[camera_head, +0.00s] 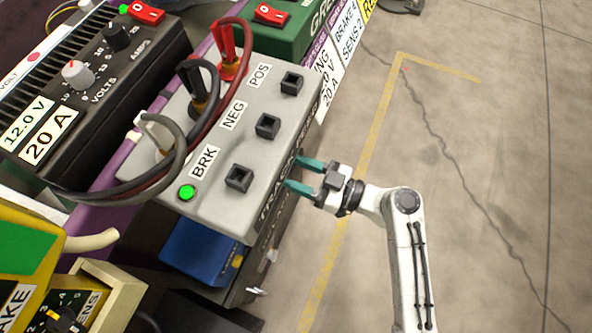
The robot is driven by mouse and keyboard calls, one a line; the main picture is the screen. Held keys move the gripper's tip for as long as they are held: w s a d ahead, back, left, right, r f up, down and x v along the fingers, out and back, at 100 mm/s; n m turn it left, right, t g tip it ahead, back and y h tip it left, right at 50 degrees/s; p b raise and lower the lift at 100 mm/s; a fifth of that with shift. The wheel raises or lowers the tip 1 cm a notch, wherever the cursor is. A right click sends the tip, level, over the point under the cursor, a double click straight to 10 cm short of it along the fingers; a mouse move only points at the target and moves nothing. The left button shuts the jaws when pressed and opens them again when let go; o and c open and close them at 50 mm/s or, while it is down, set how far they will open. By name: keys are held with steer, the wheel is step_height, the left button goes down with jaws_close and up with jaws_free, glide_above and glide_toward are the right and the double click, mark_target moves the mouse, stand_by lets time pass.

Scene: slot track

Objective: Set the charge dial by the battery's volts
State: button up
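A black power unit (140,75) sits at the upper left. Its pale VOLTS dial (75,72) has small numbers around it, too small to read surely. Beside it is a black AMPS dial (117,36). A white label (38,130) on the unit reads 12.0 V and 20 A. No thing is plainly marked as the battery; a blue box (200,252) lies low under the grey box. My gripper (295,173) has two teal fingers, apart and empty, at the right side of the grey box, far from the VOLTS dial.
The grey box (222,195) has sockets marked POS, NEG and BRK and a green light. Red and black leads (207,125) loop over it. A yellow unit (25,250) with a SENS dial is at the lower left. Open floor (470,200) lies to the right.

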steer(key=shift+w+a, duration=0.1)
steer(key=shift+a, duration=0.1)
jaws_close()
stand_by(0.4)
